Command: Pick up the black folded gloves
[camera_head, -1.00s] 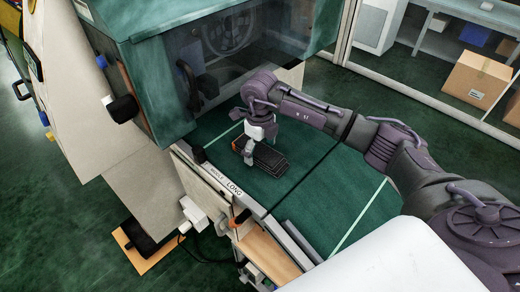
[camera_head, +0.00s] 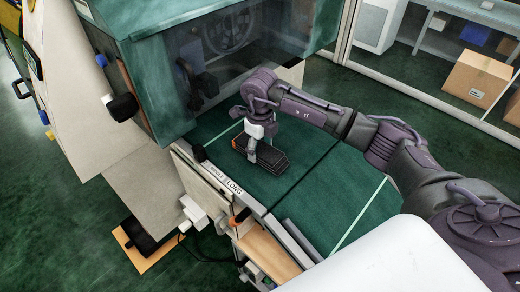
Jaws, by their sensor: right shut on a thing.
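The black folded gloves (camera_head: 268,158) lie on the green surface (camera_head: 320,205) in front of the machine's window. They form a dark flat bundle with a small orange patch at the left end. My right gripper (camera_head: 252,153) reaches down onto the gloves near their left end and is shut on them. Its fingertips are small and partly hidden against the dark bundle. I cannot tell whether the gloves are lifted off the surface. My left gripper is not in view.
The green machine housing (camera_head: 155,75) with its dark window stands behind and left of the gloves. A labelled rail (camera_head: 215,178) runs along the surface's left edge. A cardboard box (camera_head: 478,78) sits beyond a glass partition at the upper right. The green surface nearer me is clear.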

